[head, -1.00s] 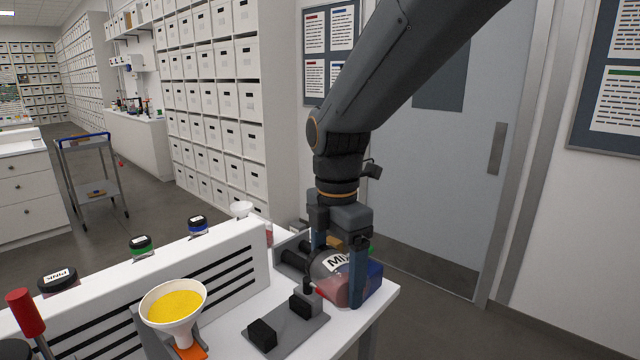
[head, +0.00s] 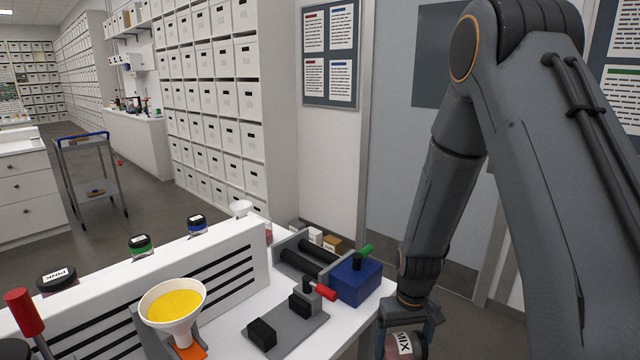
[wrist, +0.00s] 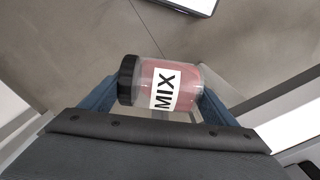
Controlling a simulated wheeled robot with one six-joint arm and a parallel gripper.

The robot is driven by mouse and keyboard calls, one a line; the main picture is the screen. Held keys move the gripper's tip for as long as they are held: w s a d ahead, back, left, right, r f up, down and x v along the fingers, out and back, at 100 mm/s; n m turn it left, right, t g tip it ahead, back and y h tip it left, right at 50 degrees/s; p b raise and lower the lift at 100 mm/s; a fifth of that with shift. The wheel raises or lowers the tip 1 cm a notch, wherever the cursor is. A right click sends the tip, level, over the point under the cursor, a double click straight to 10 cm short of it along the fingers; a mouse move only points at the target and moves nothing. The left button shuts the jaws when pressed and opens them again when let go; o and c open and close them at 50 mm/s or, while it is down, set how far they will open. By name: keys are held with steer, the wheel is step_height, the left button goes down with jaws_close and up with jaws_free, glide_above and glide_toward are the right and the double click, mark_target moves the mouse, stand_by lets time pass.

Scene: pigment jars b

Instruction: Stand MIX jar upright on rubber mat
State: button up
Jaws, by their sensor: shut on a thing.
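The MIX jar (head: 404,345) is a clear jar with a black lid, pink contents and a white MIX label. My gripper (head: 407,335) is shut on it near the bottom of the head view, beyond the bench's right edge. In the wrist view the jar (wrist: 165,84) lies sideways between my gripper's blue fingers (wrist: 160,92), lid to the left, with grey floor behind it. One finger is at the lid end and one at the base end. I cannot make out a rubber mat for certain in either view.
On the white bench stand a roller unit (head: 308,262), a blue box (head: 356,280) with a green knob, a grey clamp fixture (head: 288,327) with a red handle, and a funnel of yellow powder (head: 174,305). Several lidded jars stand behind the slotted white panel (head: 215,280).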

mark_target(404, 353)
steer(key=f, duration=0.1)
steer(key=f+m, duration=0.1)
steer(key=d+f, duration=0.1)
steer(key=shift+w+d+m+b, duration=0.1)
steer(key=shift+w+m+b, duration=0.2)
steer(key=shift+w+b, duration=0.1)
steer(key=shift+w+f+b, duration=0.15)
steer(key=shift+f+b, duration=0.2)
steer(key=shift+b, duration=0.15)
